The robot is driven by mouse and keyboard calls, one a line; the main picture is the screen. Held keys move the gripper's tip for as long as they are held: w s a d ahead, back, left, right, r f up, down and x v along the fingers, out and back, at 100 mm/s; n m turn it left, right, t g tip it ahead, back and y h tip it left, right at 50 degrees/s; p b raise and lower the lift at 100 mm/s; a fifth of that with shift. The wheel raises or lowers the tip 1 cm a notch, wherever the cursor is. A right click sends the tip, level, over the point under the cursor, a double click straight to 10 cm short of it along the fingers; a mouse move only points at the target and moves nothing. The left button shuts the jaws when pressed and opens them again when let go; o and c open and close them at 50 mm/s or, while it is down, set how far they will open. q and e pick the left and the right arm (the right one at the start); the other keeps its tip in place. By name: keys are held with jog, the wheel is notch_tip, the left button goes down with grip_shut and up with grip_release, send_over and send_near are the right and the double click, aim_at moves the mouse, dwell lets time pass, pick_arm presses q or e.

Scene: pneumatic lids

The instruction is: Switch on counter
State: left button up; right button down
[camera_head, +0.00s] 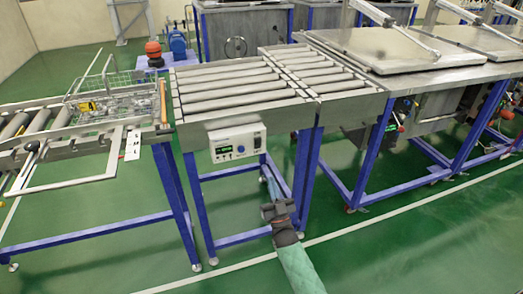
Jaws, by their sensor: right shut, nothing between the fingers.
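The counter (238,143) is a white box on the front of the roller conveyor. Its face carries a small dark display with green on it, a blue round control near the middle and further small controls at the right. The digits are too small to read. My right gripper (266,176) comes up from the bottom of the head view on a green-sleeved arm. It is shut and empty, below and to the right of the counter, apart from it in the picture. My left gripper is not in view.
The roller conveyor (228,91) stands on blue legs behind the counter. At left, a wire basket (108,100) sits on another roller track. At right are steel lidded tables (390,48). The green floor (400,245) in front is clear.

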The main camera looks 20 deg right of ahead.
aim_at(257, 143)
jog(key=shift+r, duration=0.15)
